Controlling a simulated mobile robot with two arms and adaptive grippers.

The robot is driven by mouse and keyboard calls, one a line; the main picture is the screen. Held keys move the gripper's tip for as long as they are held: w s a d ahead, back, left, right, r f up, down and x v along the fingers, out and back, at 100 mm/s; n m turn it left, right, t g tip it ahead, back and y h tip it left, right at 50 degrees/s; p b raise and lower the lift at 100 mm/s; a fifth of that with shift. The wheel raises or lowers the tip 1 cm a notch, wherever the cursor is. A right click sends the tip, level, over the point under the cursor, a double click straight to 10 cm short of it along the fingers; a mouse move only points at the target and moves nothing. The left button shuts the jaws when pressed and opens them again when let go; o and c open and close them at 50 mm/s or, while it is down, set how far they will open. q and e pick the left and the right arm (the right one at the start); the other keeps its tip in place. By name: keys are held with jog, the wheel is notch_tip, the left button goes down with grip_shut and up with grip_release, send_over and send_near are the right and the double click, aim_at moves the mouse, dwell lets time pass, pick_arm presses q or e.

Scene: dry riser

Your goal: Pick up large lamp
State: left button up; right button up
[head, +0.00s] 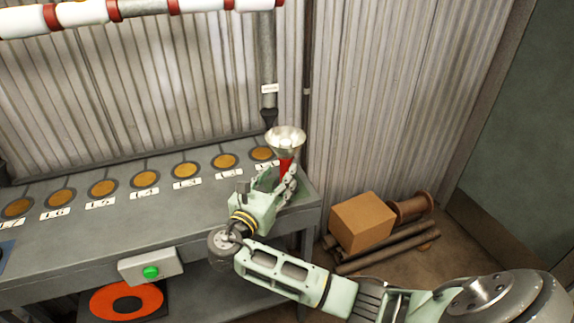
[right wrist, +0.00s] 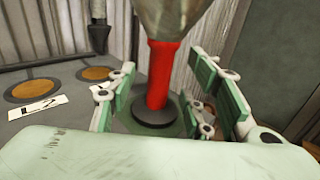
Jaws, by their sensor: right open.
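The large lamp has a silvery bowl-shaped head (head: 286,141) and a red stem (head: 285,169). It stands upright at the right end of the grey bench (head: 200,213). In the right wrist view its red stem (right wrist: 161,75) rises from a dark round base (right wrist: 155,115), and the top of the head is cut off. My right gripper (head: 278,181) is at the lamp. Its open fingers (right wrist: 165,98) stand on both sides of the stem, with gaps visible beside it. My left gripper is not in view.
Several round brown discs (head: 103,188) with number labels line the bench's back. A green button box (head: 151,270) is on the front edge. A cardboard box (head: 361,222), a spool (head: 411,207) and pipes (head: 384,249) lie on the floor at right. A vertical pipe (head: 267,62) hangs behind the lamp.

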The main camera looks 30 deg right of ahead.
aim_at(283, 169)
jog(key=x, duration=0.3)
jog(key=shift+d+p, duration=0.3)
jog(key=shift+x, duration=0.8)
jog(key=shift+a, duration=0.1)
jog(key=shift+c, duration=0.9)
jog(key=shift+f, duration=0.1)
jog(key=c, duration=0.4)
grip_shut()
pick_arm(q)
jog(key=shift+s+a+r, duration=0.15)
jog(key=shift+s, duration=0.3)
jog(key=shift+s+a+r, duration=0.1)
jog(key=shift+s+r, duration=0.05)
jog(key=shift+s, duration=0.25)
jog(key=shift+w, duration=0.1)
